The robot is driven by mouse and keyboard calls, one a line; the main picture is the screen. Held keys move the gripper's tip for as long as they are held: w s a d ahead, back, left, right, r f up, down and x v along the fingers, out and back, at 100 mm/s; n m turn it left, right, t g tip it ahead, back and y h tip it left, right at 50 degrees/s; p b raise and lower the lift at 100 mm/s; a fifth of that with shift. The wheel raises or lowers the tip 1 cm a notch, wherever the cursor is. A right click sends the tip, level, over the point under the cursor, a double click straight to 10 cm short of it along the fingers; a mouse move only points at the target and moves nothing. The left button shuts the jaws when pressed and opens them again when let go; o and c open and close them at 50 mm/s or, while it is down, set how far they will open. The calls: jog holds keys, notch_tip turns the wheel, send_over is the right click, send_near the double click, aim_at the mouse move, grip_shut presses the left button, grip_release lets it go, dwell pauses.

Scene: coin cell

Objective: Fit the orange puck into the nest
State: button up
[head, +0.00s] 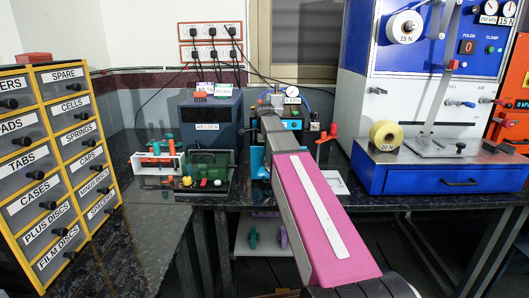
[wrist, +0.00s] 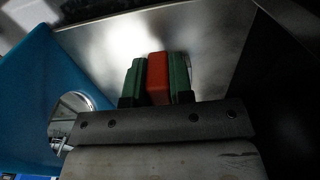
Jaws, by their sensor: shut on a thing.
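In the wrist view my gripper (wrist: 157,80) is shut, its two green finger pads on either side of an orange piece, which I take for the orange puck (wrist: 157,72). The puck shows as a narrow upright block between the pads. Beyond it is a grey metal surface (wrist: 215,35); I cannot tell whether the puck touches it. No nest can be made out for certain in either view. In the head view my arm reaches to the blue bench device with a gauge (head: 291,92), and the arm hides my gripper and the puck.
A blue body (wrist: 35,75) with a round shiny part (wrist: 70,108) stands close on the left in the wrist view. On the bench are a dark blue welder (head: 211,120), a green fixture (head: 207,165) and a blue-and-white press (head: 430,90). A drawer cabinet (head: 60,160) stands left.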

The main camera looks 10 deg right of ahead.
jog(key=shift+f, duration=0.85)
jog(key=o, duration=0.8)
jog(key=shift+r, duration=0.1)
notch_tip(320, 180, up, 11)
jog(key=shift+f, duration=0.2)
jog(key=shift+a, duration=0.1)
